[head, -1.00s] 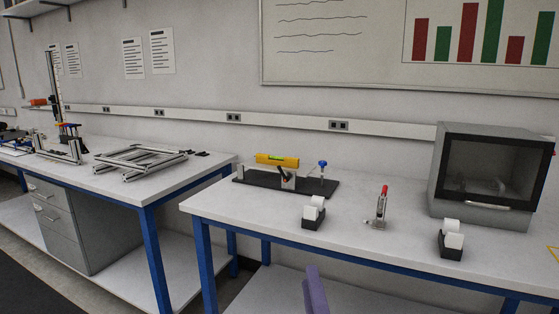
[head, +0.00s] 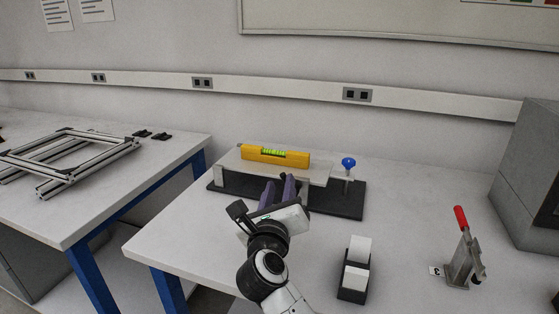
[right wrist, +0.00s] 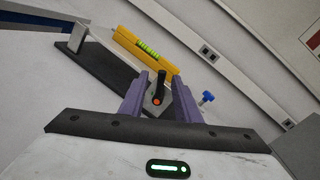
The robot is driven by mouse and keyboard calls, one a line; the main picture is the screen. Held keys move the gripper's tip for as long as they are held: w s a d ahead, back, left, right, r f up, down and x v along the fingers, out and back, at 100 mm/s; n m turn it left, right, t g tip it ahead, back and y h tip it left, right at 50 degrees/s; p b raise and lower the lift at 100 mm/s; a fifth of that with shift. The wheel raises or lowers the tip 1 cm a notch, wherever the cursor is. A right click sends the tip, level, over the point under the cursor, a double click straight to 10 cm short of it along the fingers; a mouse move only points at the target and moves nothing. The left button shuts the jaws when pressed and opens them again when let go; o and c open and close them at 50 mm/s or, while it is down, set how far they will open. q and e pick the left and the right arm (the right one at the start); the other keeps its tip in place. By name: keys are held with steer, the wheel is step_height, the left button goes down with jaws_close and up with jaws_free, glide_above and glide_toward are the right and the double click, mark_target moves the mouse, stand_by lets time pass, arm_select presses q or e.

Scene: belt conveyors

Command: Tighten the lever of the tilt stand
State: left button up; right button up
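The tilt stand has a black base (head: 345,205) and a pale plate (head: 318,173) carrying a yellow spirit level (head: 275,156). A blue knob (head: 348,162) is at its right end. In the right wrist view, the black lever with an orange hub (right wrist: 157,101) lies between the two purple fingers. My right gripper (head: 279,187) is open at the stand's front side, with a finger on either side of the lever; contact cannot be told. In the head view the lever is hidden behind the gripper. My left gripper is out of view.
A black holder with white blocks (head: 354,270) and a red-handled toggle clamp (head: 462,255) stand to the right on the bench. A grey oven-like box (head: 530,180) is at the far right. A neighbouring table (head: 150,160) holds an aluminium frame (head: 70,155).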

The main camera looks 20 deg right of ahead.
steer(key=x, duration=0.9)
steer(key=shift+s+d, duration=0.1)
jaws_close()
